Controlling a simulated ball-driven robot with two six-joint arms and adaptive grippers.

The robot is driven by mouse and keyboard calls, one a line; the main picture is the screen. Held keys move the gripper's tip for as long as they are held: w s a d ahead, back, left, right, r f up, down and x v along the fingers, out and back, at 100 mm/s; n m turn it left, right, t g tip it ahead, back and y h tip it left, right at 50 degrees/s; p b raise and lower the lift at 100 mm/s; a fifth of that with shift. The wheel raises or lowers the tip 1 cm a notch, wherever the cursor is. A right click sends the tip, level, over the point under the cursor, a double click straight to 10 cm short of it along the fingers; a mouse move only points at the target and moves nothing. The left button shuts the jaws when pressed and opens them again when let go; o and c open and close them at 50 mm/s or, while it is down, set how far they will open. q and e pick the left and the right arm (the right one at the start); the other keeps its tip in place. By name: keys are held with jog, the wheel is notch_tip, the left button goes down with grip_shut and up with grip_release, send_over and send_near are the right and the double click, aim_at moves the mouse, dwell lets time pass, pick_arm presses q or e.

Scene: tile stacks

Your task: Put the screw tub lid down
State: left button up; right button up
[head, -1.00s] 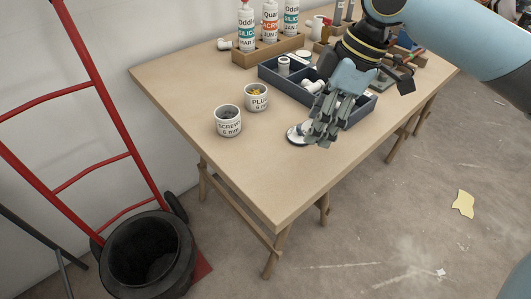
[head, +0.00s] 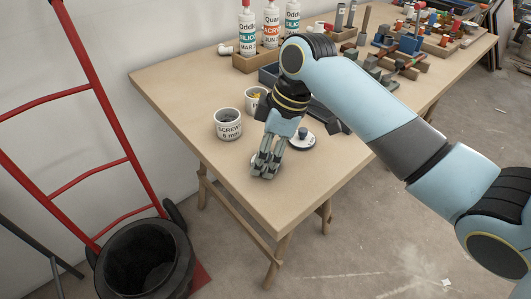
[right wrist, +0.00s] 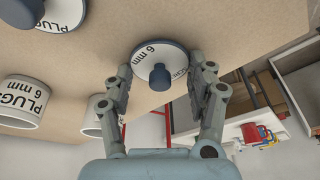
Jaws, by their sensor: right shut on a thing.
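My right gripper (head: 264,172) is over the near part of the table, in front of the screw tub. Its fingers are shut on the screw tub lid (right wrist: 145,70), a white disc with a dark blue knob facing the wrist camera. In the head view the fingers mostly hide this lid; whether it touches the table I cannot tell. The open screw tub (head: 228,124) stands behind and left of the gripper. The plug tub (head: 250,99), partly hidden by my arm, shows in the right wrist view (right wrist: 22,112). My left gripper is out of view.
A second lid, with plug lettering (right wrist: 62,12), lies right of the gripper (head: 302,144). A blue divided tray (head: 267,76) and a bottle crate (head: 247,63) stand farther back. The table's near-left surface is bare up to its edge.

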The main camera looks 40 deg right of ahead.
jog(key=o, duration=0.7)
jog(key=shift+o, duration=0.2)
jog(key=p+v, duration=0.2)
jog(key=v, duration=1)
